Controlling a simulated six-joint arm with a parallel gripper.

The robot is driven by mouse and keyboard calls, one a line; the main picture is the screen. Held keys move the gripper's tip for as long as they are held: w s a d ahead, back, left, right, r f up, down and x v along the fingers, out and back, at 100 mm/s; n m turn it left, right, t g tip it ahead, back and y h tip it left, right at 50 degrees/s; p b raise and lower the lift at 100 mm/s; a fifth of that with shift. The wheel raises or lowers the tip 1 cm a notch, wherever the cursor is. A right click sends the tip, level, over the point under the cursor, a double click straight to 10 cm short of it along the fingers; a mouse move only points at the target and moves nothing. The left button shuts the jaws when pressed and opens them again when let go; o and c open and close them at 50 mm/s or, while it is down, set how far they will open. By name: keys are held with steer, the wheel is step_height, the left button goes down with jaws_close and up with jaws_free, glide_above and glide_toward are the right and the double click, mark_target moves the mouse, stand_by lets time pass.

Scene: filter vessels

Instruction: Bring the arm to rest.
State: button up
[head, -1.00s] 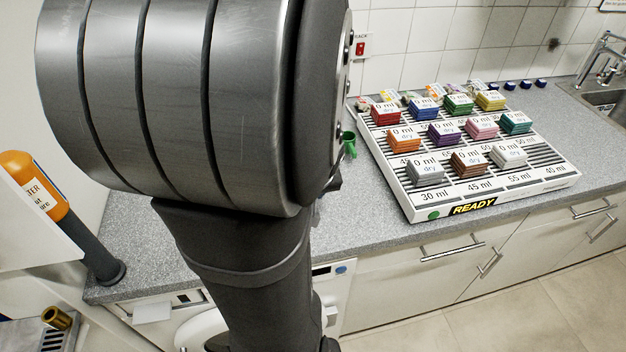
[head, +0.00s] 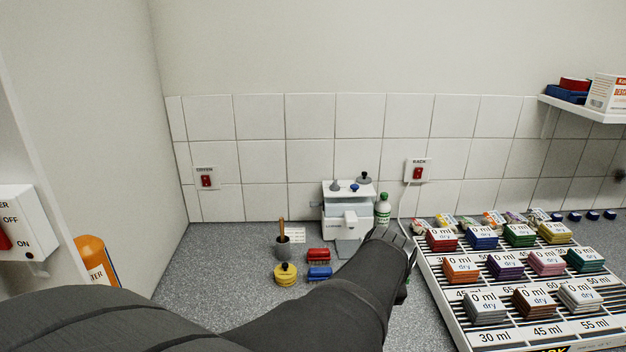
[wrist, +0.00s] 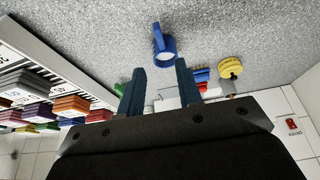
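My arm reaches from the lower left over the counter in the head view, and its dark end covers part of the counter left of the rack. The fingers of my gripper (wrist: 160,65) show in the wrist view, spread apart with nothing held between them. The arm hides the fingers and the blue vessel in the head view.
A white rack (head: 440,305) with several coloured stacks stands on the right.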

steer(key=x, duration=1.2)
steer(key=shift+f, duration=0.25)
steer(key=shift+r, duration=0.15)
